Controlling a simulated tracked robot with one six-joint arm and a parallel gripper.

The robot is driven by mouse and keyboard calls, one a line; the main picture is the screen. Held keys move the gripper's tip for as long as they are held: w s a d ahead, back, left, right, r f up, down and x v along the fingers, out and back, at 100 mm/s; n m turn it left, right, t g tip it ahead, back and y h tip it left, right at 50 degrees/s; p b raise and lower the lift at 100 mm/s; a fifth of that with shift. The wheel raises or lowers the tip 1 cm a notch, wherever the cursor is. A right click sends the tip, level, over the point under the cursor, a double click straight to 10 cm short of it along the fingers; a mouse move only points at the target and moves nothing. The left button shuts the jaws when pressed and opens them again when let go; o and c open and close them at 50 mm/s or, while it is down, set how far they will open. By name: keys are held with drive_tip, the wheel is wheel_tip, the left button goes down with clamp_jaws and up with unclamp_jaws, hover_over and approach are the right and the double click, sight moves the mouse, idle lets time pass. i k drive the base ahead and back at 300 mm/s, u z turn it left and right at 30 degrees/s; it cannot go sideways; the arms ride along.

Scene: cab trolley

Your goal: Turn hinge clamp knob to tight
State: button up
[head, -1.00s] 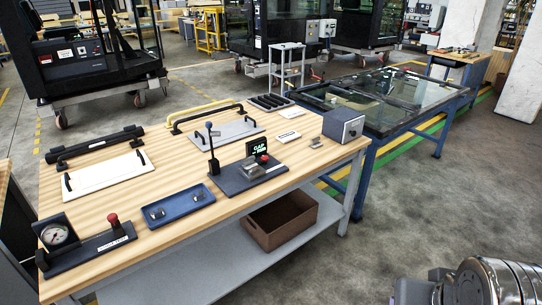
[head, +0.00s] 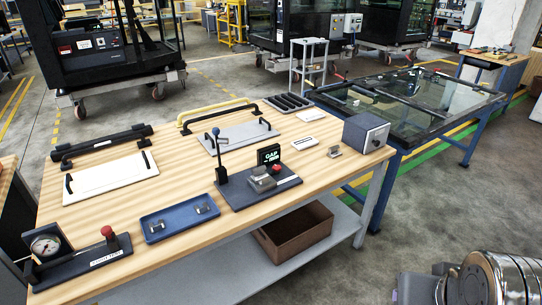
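No part is clearly readable as the hinge clamp knob from here. A red knob (head: 276,168) sits on a dark fixture (head: 240,193) with a "GAP" display (head: 269,155) and an upright black lever (head: 219,160). Another red knob (head: 107,232) stands on a dark base beside a round gauge (head: 45,245) at the front left. A grey-blue box (head: 366,133) with a small dark spot on its front face stands at the bench's right end. My gripper is not in view; silver arm parts of mine show at the bottom right.
The wooden bench (head: 225,235) also holds a blue tray (head: 180,217) with two small metal parts, white panels (head: 112,178) with black handles, and a black bar (head: 100,147). A brown crate (head: 295,236) sits on the lower shelf. A glass-topped blue-framed table (head: 420,100) stands behind right. Floor at right is clear.

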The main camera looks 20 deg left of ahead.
sight(276, 168)
drive_tip(key=u, duration=0.25)
drive_tip(key=i, duration=0.95)
drive_tip(key=u, duration=0.55)
drive_tip(key=i, duration=0.55)
drive_tip(key=u, duration=0.2)
